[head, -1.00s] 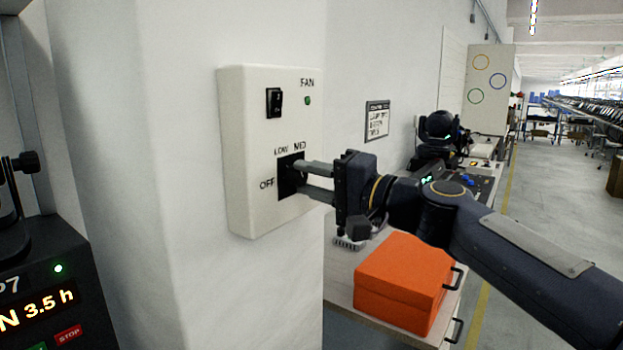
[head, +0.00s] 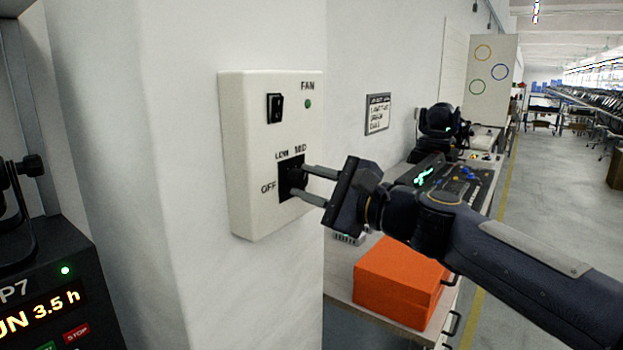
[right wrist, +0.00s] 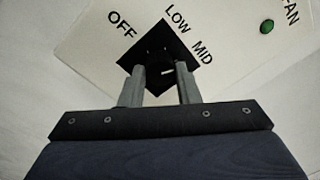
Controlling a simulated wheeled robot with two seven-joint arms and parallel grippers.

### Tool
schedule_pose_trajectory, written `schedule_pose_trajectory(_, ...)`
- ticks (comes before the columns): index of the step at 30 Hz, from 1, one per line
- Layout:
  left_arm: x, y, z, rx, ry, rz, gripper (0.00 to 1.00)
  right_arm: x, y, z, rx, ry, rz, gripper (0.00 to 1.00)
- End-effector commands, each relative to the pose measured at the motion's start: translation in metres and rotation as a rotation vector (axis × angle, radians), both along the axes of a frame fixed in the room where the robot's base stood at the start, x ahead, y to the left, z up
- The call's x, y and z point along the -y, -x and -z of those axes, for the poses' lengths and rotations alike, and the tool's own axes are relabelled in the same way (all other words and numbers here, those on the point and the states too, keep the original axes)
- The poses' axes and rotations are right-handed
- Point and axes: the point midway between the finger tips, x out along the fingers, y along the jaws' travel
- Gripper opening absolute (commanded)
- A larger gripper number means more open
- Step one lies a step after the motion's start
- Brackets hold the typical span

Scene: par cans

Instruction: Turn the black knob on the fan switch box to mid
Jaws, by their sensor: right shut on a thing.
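The white fan switch box (head: 252,150) is fixed to the wall. Its black knob (head: 293,178) sits in a dark square low on the box, with OFF, LOW and MID lettered around it. My right gripper (head: 302,181) is shut on the knob, its two fingers reaching in from the right and tilted. In the right wrist view the fingers (right wrist: 160,76) straddle the knob (right wrist: 158,68), and a pale mark shows between them, toward the MID side. Much of the knob is hidden by the fingers. My left gripper is not in view.
A black rocker switch (head: 275,107) and a green light (head: 308,104) are above the knob. An orange box (head: 400,285) stands on a bench below my right arm. A dark machine with a lit display (head: 40,305) is at lower left.

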Motion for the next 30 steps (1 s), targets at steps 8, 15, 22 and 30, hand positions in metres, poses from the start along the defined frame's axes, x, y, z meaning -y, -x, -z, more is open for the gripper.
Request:
schedule_pose_trajectory(8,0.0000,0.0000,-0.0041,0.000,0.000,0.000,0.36,0.0003,-0.0002,0.0009,-0.068,-0.047,0.001,0.07)
schedule_pose_trajectory(15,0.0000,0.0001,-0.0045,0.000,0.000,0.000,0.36,0.0002,-0.0003,0.0014,-0.081,-0.056,0.001,0.07)
schedule_pose_trajectory(22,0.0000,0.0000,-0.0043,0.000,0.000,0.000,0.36,0.0003,-0.0003,0.0015,-0.080,-0.055,0.001,0.07)
schedule_pose_trajectory(30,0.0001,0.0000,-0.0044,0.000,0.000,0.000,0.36,0.0001,-0.0002,0.0010,-0.080,-0.056,0.000,0.51)
